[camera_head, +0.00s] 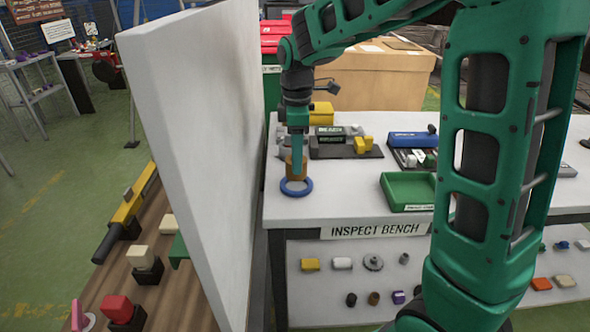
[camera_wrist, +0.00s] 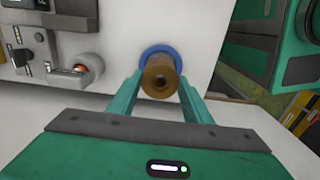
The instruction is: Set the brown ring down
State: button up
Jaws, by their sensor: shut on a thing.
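The brown ring (camera_head: 290,167) is a short, thick brown sleeve held upright between the fingers of my gripper (camera_head: 296,157), at the left front part of the inspect bench (camera_head: 320,213). In the wrist view the brown ring (camera_wrist: 160,77) shows its hollow end between the two green fingertips of my gripper (camera_wrist: 160,84). A blue ring (camera_head: 296,193) lies flat on the white bench top directly beneath it; it also shows in the wrist view (camera_wrist: 148,49) behind the brown ring. I cannot tell whether the brown ring touches the blue ring or the bench.
A tall white panel (camera_head: 190,130) stands close to the left. A green tray (camera_head: 408,190) sits to the right on the bench. A dark fixture with yellow parts (camera_head: 340,150) and a blue-topped unit (camera_head: 410,140) stand behind. Bare bench top lies between the blue ring and the tray.

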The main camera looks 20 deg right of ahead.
jog(key=shift+f, duration=1.95)
jog(key=o, duration=1.4)
jog(key=shift+f, duration=0.1)
jog(key=shift+o, duration=0.2)
notch_tip(320, 180, up, 12)
jog(key=s+d+f+m, duration=0.3)
jog(key=s+d+m, duration=0.2)
jog(key=s, duration=0.5)
jog(key=s+d+f+m, duration=0.3)
jog(key=s+d+m, duration=0.3)
jog(key=s+m, duration=0.3)
jog(key=s+d+f+m, duration=0.3)
jog(key=s+d+m, duration=0.3)
jog(key=s, duration=0.6)
jog(key=shift+s+m, duration=0.2)
jog(key=shift+m, duration=0.2)
